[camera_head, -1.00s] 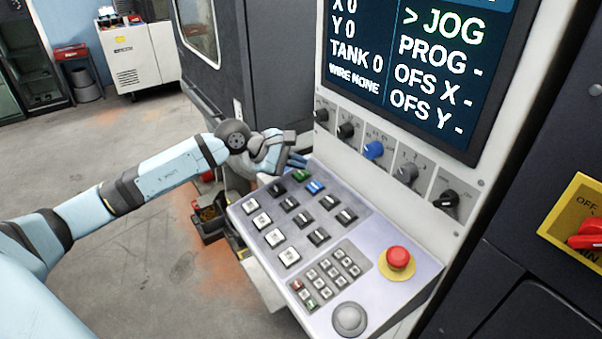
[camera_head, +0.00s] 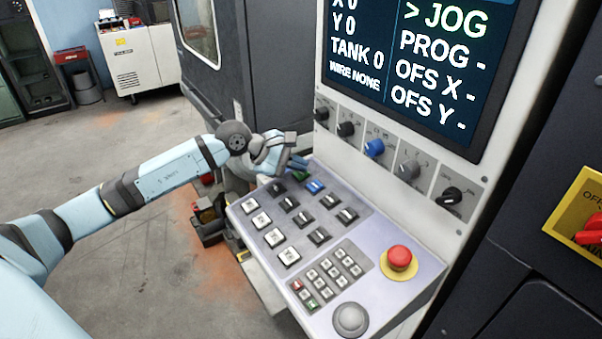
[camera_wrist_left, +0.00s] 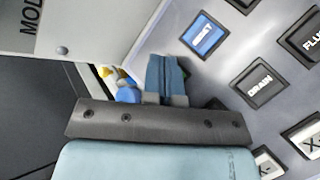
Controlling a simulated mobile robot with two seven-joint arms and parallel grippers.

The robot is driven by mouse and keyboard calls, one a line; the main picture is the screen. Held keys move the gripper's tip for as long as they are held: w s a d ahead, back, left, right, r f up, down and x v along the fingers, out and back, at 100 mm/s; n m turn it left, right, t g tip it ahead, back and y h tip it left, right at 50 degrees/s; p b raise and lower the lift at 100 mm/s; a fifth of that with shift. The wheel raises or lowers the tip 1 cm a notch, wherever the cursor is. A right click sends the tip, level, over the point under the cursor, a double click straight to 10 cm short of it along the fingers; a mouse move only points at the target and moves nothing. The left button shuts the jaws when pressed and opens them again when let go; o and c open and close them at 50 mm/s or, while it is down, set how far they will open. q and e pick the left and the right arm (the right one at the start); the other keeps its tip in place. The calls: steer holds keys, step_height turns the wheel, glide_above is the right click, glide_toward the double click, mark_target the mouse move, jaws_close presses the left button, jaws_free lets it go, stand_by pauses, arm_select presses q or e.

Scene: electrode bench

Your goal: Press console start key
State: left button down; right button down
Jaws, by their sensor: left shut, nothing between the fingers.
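The console's key panel (camera_head: 378,222) slopes below the screen. The green key (camera_head: 300,176) sits at its far end, beside the blue RESET key (camera_head: 314,187); I cannot read the green key's label. My left gripper (camera_head: 300,163) is shut and empty, its blue fingertips right at the green key and partly over it. I cannot tell whether they touch it. My right gripper is out of view.
The screen (camera_head: 415,65) reads JOG. A row of knobs, one of them blue (camera_head: 373,148), runs along the upright face close to my gripper. A red stop button (camera_head: 399,257) is at the panel's near right. A DRAIN key (camera_wrist_left: 262,85) lies near RESET.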

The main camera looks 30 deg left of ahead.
arm_select(q)
steer(key=shift+w+f+b, duration=0.1)
steer(key=shift+f+b, duration=0.3)
steer(key=shift+b, duration=0.15)
stand_by(0.4)
steer(key=shift+r, duration=0.8)
steer(key=r, duration=0.2)
steer(key=s+r+p, duration=0.1)
steer(key=r, duration=0.2)
steer(key=shift+s+a, duration=0.15)
steer(key=shift+a, duration=0.05)
steer(key=shift+a+f, duration=0.1)
stand_by(0.9)
